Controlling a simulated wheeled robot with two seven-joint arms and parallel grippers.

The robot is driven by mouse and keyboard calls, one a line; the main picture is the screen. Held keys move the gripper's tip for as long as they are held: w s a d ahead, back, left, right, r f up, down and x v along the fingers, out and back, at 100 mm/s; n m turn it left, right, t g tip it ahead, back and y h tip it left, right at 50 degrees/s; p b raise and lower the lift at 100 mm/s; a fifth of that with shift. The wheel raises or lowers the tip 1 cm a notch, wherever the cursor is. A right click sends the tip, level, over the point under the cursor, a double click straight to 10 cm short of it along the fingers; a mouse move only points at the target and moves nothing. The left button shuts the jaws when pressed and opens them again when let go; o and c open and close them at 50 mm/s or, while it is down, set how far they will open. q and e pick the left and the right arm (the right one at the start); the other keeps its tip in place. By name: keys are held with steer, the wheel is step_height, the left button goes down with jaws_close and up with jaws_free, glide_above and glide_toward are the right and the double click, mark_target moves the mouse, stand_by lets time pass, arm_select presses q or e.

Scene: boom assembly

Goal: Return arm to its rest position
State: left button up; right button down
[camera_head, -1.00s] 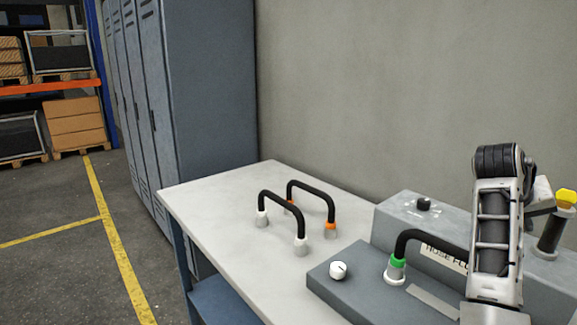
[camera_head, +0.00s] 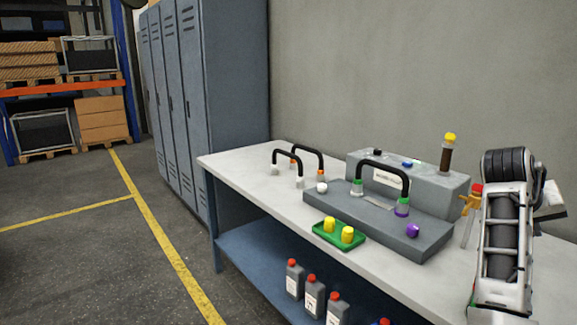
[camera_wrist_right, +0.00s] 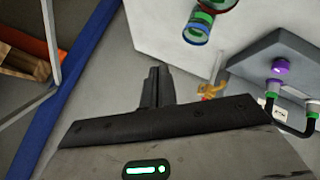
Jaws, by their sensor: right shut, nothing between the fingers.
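My right arm (camera_head: 505,240) stands at the right edge in the head view, to the right of the grey console. Its gripper is not clear there. In the right wrist view my right gripper (camera_wrist_right: 155,88) shows as dark fingers together, with nothing between them. It is apart from the console and hoses. My left gripper and arm are in neither view.
The grey console (camera_head: 430,235) carries a black hose (camera_head: 383,166) with green and purple ends. Two more hoses (camera_head: 297,158) stand on the bench (camera_head: 240,170). A green tray (camera_head: 325,237) holds yellow caps. Bottles (camera_head: 312,295) stand on the lower shelf. Grey lockers (camera_head: 235,80) stand behind.

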steer(key=s+a+f+n+t+y, duration=0.2)
steer(key=a+f+n+t, duration=0.3)
steer(key=f, duration=0.8)
steer(key=s+a+f+n+t+y, duration=0.1)
steer(key=s+a+f+n, duration=0.1)
steer(key=a+f, duration=0.75)
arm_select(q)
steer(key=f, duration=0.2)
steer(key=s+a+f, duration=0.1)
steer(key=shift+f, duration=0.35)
arm_select(e)
steer(key=s+a+f+y, duration=0.4)
steer(key=s+a+f, duration=0.2)
steer(key=s, duration=0.4)
steer(key=s+a+f+y, duration=0.4)
steer(key=s+a+f, duration=0.3)
steer(key=s, duration=0.4)
steer(key=shift+a+t, duration=0.4)
steer(key=shift+a, duration=0.4)
